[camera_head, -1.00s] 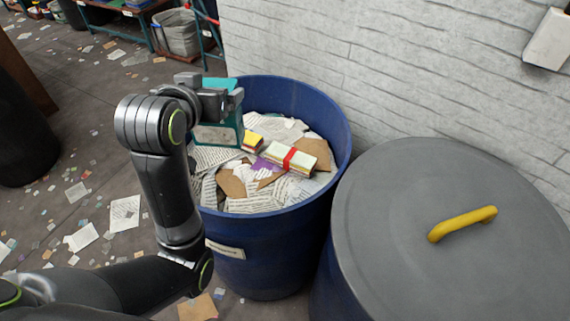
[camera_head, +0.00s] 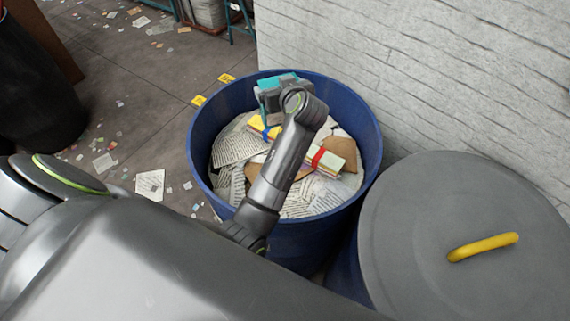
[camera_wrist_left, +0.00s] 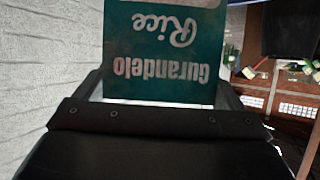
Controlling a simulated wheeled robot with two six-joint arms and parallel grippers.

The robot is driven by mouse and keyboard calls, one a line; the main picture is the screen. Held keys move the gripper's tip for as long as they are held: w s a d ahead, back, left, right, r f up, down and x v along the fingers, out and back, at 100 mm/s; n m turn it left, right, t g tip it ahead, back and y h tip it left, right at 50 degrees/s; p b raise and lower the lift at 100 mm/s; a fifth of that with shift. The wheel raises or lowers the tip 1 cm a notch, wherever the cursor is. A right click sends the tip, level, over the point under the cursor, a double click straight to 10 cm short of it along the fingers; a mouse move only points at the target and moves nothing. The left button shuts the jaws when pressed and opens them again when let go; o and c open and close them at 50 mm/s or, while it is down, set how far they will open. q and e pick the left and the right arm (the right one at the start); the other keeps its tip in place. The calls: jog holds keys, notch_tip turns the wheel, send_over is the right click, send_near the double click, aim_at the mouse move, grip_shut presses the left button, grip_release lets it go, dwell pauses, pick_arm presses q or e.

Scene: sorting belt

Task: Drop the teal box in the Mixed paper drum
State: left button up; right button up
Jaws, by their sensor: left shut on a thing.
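The teal box (camera_head: 284,80) is held in my left gripper (camera_head: 270,98), over the far part of the open blue drum. Most of the box is hidden behind the gripper and wrist in the head view. In the left wrist view the teal box (camera_wrist_left: 163,50) fills the space between the fingers, with upside-down white lettering reading "Curandelo Rice". The blue drum (camera_head: 305,240) holds loose printed sheets, cardboard pieces and banded paper bundles. No label on it can be read now. My right gripper is out of view.
A second drum with a grey lid (camera_head: 420,210) and yellow handle (camera_head: 483,247) stands at the right, beside the open drum. A pale brick wall (camera_head: 430,70) rises behind. Paper scraps litter the floor at left, near a dark bin (camera_head: 35,95).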

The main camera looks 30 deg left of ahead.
aim_at(281, 117)
pick_arm(q)
jog(key=f, duration=0.1)
jog(key=f+p, duration=0.1)
jog(key=f, duration=0.1)
jog(key=shift+a+n+g+y+p, duration=0.25)
jog(key=shift+n+g+y+p, duration=0.05)
jog(key=shift+n+p, duration=0.1)
jog(key=shift+f, duration=0.3)
jog(key=shift+s+f+b, duration=0.1)
jog(key=shift+f+b, duration=0.3)
jog(key=shift+f, duration=0.4)
notch_tip(281, 117, down, 5)
jog(key=b, duration=0.3)
jog(key=shift+r, duration=0.1)
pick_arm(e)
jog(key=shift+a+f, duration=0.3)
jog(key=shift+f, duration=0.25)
